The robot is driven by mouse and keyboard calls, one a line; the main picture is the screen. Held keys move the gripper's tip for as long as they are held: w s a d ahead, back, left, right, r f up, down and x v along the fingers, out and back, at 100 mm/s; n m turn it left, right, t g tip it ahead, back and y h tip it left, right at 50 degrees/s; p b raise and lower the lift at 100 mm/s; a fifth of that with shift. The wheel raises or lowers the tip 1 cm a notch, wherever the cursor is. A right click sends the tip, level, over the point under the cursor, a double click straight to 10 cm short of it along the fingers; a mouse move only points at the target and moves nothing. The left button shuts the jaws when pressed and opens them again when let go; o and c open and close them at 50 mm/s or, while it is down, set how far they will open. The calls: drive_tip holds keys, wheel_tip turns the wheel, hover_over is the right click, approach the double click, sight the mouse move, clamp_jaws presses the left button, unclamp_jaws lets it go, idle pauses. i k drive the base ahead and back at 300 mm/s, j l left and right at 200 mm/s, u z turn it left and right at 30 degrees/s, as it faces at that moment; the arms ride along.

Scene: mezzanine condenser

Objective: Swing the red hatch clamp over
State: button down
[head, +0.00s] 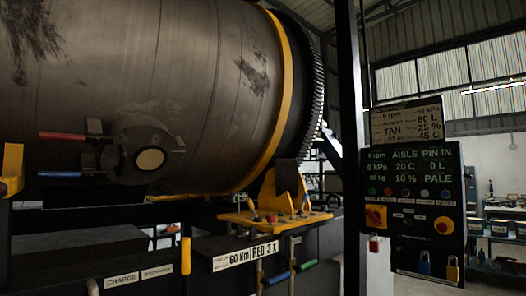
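The red hatch clamp (63,136) is a red bar handle on the side of a large dark drum (190,60). It lies about level, pointing left, above and left of a round hatch (130,155) with a pale disc (150,159) on it. A second, dark blue clamp handle (62,174) lies level below it, also pointing left. Small grey brackets stand by the hatch. I cannot tell how either clamp bears on the hatch. My gripper is not in view.
A yellow band and toothed ring circle the drum's right end. Below are a yellow lever panel (275,217), blue and green handles, and a "RED 3 x" label (265,249). A dark post (350,140) and a control panel (413,190) with padlocks stand at right. Shelves are behind.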

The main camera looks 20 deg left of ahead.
sight(94, 140)
drive_tip(key=u, duration=1.8)
